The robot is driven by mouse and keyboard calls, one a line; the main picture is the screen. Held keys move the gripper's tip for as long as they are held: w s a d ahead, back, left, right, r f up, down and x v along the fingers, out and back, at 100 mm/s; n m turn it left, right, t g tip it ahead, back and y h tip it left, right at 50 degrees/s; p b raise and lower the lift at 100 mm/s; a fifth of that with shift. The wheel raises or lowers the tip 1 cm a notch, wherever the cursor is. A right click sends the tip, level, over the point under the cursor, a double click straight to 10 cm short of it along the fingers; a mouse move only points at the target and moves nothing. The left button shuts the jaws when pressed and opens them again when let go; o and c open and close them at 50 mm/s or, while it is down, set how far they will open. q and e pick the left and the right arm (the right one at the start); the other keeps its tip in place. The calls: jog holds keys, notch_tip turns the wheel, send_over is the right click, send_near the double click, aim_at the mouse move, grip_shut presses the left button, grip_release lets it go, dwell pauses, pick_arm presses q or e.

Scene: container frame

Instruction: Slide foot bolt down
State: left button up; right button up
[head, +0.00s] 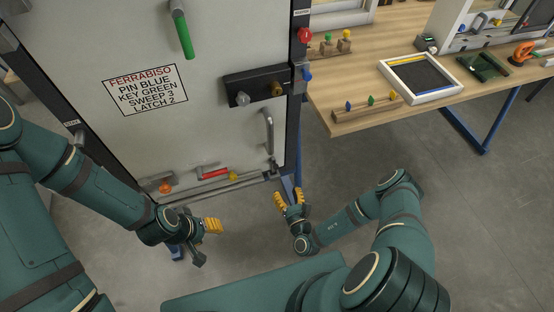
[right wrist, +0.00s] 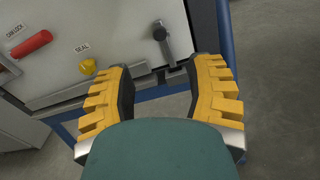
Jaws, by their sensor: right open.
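The foot bolt (head: 272,166) is a small dark grey fitting at the door's lower right corner. In the right wrist view the bolt (right wrist: 162,38) shows as a grey bar with a round dark knob at its upper end, low on the white door (head: 220,50). My right gripper (head: 289,197) is open and empty, just below and right of the bolt. In the right wrist view its yellow-padded fingers (right wrist: 165,90) are spread, with the bolt beyond the gap between them, apart from both. My left gripper (head: 211,243) looks open and empty, below the door's bottom edge.
The door carries a red handle (head: 213,173), a yellow knob (head: 233,177), an orange knob (head: 165,188), a grey pull handle (head: 269,130), a black latch plate (head: 254,86) and a printed sign (head: 146,88). A wooden workbench (head: 345,122) stands right. Floor between is clear.

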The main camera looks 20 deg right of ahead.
aim_at(276, 168)
jog(key=w+b, duration=0.2)
jog(key=w, duration=1)
jog(key=shift+w+a, duration=0.1)
jog(key=shift+a, duration=0.1)
jog(key=shift+w+b, duration=0.35)
jog(key=shift+w, duration=0.4)
jog(key=shift+o, duration=0.2)
grip_shut()
